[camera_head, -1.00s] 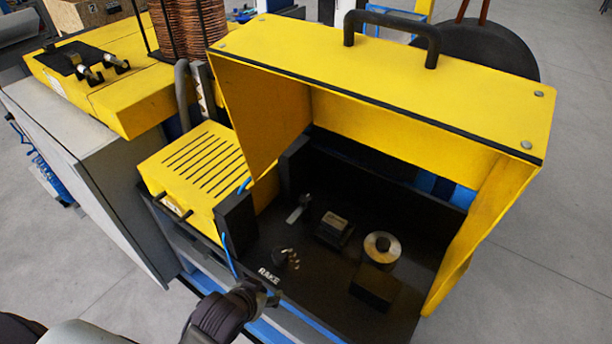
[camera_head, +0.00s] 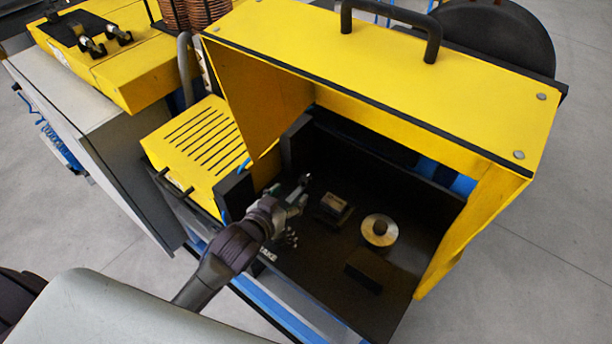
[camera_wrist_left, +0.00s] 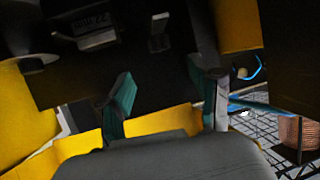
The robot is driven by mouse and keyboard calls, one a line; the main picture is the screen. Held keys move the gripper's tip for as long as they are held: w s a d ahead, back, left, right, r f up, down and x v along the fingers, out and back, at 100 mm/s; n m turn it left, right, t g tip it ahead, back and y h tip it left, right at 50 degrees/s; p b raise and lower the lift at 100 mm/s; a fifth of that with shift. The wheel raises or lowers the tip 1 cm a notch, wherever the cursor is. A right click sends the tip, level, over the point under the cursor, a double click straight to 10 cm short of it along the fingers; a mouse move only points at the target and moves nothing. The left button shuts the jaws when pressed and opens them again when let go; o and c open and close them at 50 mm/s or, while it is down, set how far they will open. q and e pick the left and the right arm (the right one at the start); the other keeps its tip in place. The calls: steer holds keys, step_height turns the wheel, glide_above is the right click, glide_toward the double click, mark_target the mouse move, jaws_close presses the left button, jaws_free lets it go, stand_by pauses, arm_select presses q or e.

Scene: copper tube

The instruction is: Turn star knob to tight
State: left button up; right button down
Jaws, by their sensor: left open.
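What looks like the star knob (camera_head: 289,239), a small dark part with pale tips, sits on the black floor of the yellow machine near its front left. My left forearm and gripper partly cover it in the head view. My left gripper (camera_head: 300,198) is inside the housing, beyond and above that knob, close to a small metal lever (camera_head: 306,181). In the left wrist view, the two green-grey fingers (camera_wrist_left: 168,95) are spread with nothing between them. The lever (camera_wrist_left: 159,25) shows past the fingertips, apart from them. I cannot make out the star knob in this view.
A dark block with a label (camera_head: 333,208), a silver disc (camera_head: 379,230) and a black block (camera_head: 370,270) stand to the right on the machine floor. The yellow hood (camera_head: 400,85) overhangs the back. A slotted yellow box (camera_head: 195,145) is at the left.

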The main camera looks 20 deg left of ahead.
mark_target(304, 180)
arm_select(q)
steer(key=p+x, duration=0.2)
steer(key=x, duration=0.8)
steer(key=shift+w+f, duration=0.1)
steer(key=shift+w, duration=0.2)
jaws_close()
